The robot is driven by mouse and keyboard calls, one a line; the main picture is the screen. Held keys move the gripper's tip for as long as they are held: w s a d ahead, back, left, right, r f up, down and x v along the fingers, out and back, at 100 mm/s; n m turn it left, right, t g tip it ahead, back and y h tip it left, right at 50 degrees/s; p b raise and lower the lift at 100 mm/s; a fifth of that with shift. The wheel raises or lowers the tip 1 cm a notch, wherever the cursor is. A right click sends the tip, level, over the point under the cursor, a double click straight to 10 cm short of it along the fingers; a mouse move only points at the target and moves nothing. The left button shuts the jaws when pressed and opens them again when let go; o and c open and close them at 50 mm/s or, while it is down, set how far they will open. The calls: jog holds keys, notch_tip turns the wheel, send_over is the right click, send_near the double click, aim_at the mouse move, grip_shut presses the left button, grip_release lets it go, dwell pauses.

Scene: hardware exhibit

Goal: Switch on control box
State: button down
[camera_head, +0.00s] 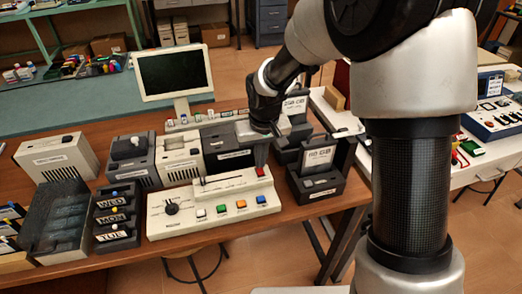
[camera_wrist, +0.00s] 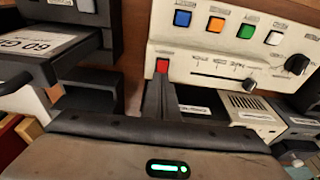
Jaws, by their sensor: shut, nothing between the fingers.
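The cream control box (camera_head: 215,205) sits on the wooden table in the head view. It has a black dial (camera_head: 171,208), a slider slot, a row of coloured buttons and a red switch (camera_head: 260,171) at its back right corner. In the wrist view the control box (camera_wrist: 215,60) appears turned around, with the red switch (camera_wrist: 162,65) at its near left. My gripper (camera_head: 261,161) is shut and empty, with its fingers just behind the red switch. In the wrist view the fingertips (camera_wrist: 160,80) overlap the area beside the switch; I cannot tell whether they touch it.
A black device (camera_head: 318,185) stands close to the right of the control box. Cream and black boxes (camera_head: 180,165) and a monitor (camera_head: 174,72) stand behind it. Black day-labelled bins (camera_head: 116,218) are at its left. The table edge is in front.

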jog(key=shift+w+f, duration=0.1)
jog(key=shift+f, duration=0.3)
